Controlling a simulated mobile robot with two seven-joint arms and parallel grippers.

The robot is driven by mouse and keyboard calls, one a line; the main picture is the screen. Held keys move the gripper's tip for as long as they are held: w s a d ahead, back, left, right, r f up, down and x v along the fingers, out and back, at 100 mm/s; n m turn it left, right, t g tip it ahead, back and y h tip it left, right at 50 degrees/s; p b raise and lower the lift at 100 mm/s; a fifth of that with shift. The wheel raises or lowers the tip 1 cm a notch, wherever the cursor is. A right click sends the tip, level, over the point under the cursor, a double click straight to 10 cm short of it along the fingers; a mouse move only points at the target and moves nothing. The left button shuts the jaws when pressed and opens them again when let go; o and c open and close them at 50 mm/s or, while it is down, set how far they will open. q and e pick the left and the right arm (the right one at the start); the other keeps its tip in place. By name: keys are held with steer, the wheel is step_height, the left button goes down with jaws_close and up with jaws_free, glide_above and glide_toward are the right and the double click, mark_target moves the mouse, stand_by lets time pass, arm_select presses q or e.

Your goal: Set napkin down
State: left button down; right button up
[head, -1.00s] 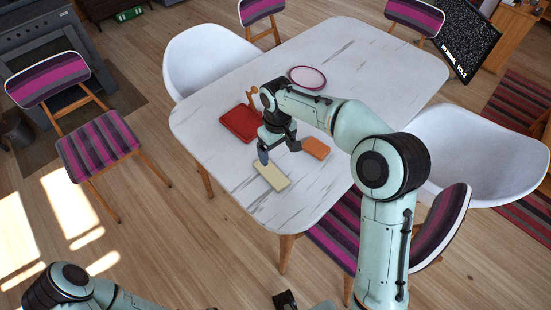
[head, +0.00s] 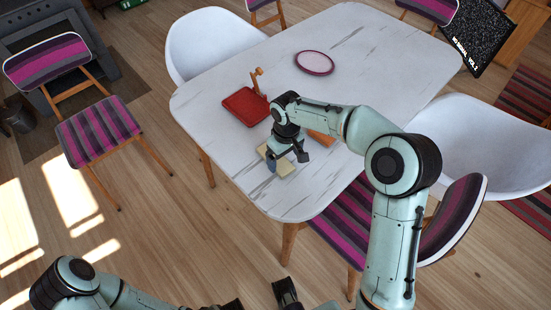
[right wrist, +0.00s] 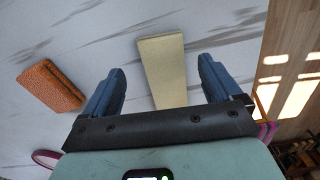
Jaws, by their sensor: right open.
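The napkin is a pale yellow folded rectangle (head: 287,170) lying flat on the white marbled table (head: 230,165), near its front left edge. In the head view my right gripper (head: 287,162) is over it and hides part of it. In the right wrist view the napkin (right wrist: 163,75) lies in the gap between the blue fingers of the open right gripper (right wrist: 160,66), with clear space at both sides. My left arm shows at the bottom left; a dark part of my left gripper (head: 285,292) shows at the bottom edge, its jaws unclear.
An orange rough-surfaced block (right wrist: 50,85) lies beside the napkin, partly hidden by my arm in the head view (head: 322,138). A red tray (head: 245,106), a wooden stand (head: 258,82) and a pink-rimmed plate (head: 314,62) are farther back. Chairs surround the table.

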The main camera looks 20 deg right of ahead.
mark_target(284, 166)
step_height(284, 166, down, 3)
steer(key=shift+s+a+f, duration=0.1)
steer(key=shift+f, duration=0.1)
steer(key=shift+c, duration=0.3)
steer(key=c, duration=1.2)
steer(key=shift+r, duration=0.1)
